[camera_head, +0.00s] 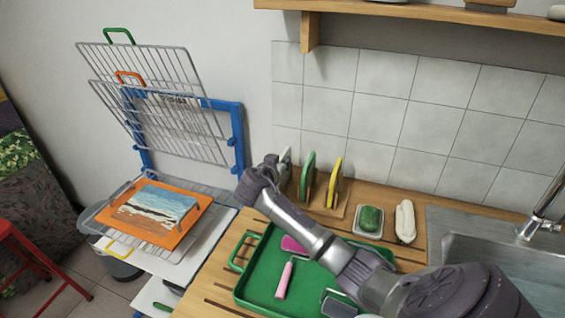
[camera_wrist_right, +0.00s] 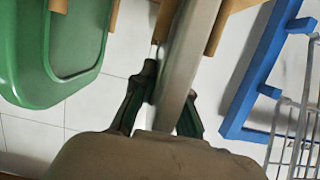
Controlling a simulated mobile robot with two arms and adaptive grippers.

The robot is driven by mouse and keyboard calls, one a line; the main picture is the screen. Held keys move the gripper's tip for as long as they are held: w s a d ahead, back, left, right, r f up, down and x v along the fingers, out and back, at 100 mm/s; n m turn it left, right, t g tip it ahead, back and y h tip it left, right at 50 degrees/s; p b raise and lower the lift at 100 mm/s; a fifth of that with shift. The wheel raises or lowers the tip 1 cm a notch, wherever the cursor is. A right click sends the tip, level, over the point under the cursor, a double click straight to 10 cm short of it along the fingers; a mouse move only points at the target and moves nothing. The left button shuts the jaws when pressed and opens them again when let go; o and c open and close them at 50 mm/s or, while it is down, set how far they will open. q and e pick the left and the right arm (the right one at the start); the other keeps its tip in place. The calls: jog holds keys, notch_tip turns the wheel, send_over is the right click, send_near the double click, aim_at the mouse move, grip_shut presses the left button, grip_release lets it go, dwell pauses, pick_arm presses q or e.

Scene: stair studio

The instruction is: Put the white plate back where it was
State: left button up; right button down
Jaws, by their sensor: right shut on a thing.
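My right gripper (camera_head: 264,172) is shut on the white plate (camera_head: 286,159), mostly hidden behind it in the head view. In the right wrist view, the gripper's dark fingers (camera_wrist_right: 165,102) pinch the pale plate (camera_wrist_right: 180,75) edge-on. The plate is upright at the left end of the wooden plate rack (camera_head: 326,207), beside the green plate (camera_head: 307,176) and the yellow plate (camera_head: 335,183). Wooden rack parts (camera_wrist_right: 212,28) lie close to its edge in the wrist view. I cannot tell whether it rests in a slot. My left gripper is out of view.
A green tray (camera_head: 246,284) with pink-handled tools lies in front on the wooden counter. A blue frame (camera_head: 238,140) with wire racks stands left.

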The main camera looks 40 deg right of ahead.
jog(key=shift+f, duration=0.2)
jog(key=c, duration=1.2)
grip_release()
jog(key=shift+r, duration=0.1)
jog(key=shift+r, duration=0.2)
jog(key=shift+s+a+r+p, duration=0.1)
jog(key=shift+a+p, duration=0.2)
jog(key=shift+p, duration=0.05)
jog(key=p+v, duration=0.4)
jog(key=v, duration=0.7)
jog(key=shift+s+a, duration=0.15)
